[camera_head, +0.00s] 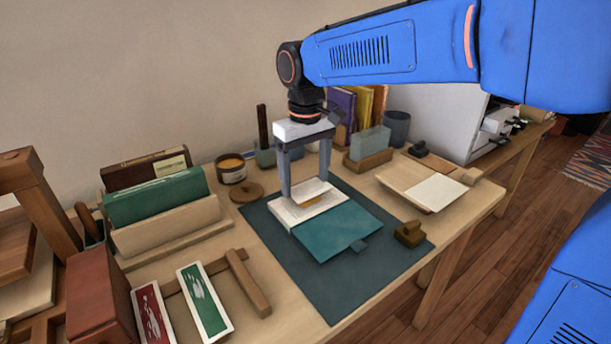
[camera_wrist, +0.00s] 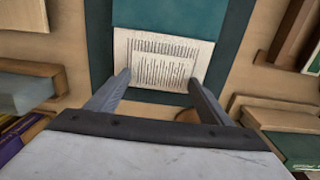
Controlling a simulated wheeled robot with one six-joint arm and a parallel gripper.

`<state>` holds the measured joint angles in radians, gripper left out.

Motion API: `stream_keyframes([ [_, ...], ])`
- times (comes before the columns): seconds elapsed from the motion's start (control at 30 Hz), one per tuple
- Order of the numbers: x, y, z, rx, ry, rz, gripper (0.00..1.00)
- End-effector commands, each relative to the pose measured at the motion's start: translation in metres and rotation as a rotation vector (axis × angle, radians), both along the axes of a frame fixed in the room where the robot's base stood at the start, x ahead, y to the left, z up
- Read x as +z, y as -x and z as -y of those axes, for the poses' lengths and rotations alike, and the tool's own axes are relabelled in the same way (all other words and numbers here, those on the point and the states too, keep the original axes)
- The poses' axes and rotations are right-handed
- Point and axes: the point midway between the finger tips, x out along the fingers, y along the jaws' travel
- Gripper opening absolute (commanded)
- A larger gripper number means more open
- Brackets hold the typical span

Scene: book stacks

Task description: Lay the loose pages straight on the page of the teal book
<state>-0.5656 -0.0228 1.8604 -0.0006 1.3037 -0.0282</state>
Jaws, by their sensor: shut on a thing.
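The teal book (camera_head: 337,232) lies open on a dark mat, its teal cover toward the front and its pale page (camera_head: 284,211) at the back. My gripper (camera_head: 306,192) is over that page, fingers pointing down. It is shut on the loose pages (camera_head: 311,187), a thin pale sheet stack between the fingers, at or just above the page; I cannot tell if they touch. In the wrist view the printed loose pages (camera_wrist: 160,68) lie between the fingertips (camera_wrist: 160,78), roughly in line with the book's page. The teal cover (camera_wrist: 165,14) shows beyond.
The dark mat (camera_head: 350,295) has free room around the book. A brown block (camera_head: 409,234) stands at its right edge. A wooden board with a white sheet (camera_head: 437,192) lies to the right. A green book in a cradle (camera_head: 157,198) stands left, near a jar (camera_head: 231,169).

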Motion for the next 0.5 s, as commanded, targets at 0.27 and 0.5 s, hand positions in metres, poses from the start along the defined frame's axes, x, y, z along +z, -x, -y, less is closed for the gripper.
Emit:
stream_keyframes([
  [0.27, -0.0024, 0.0, 0.0, 0.0, 0.0, 0.0, 0.53],
  [0.5, -0.0044, 0.0, 0.0, 0.0, 0.0, 0.0, 0.53],
])
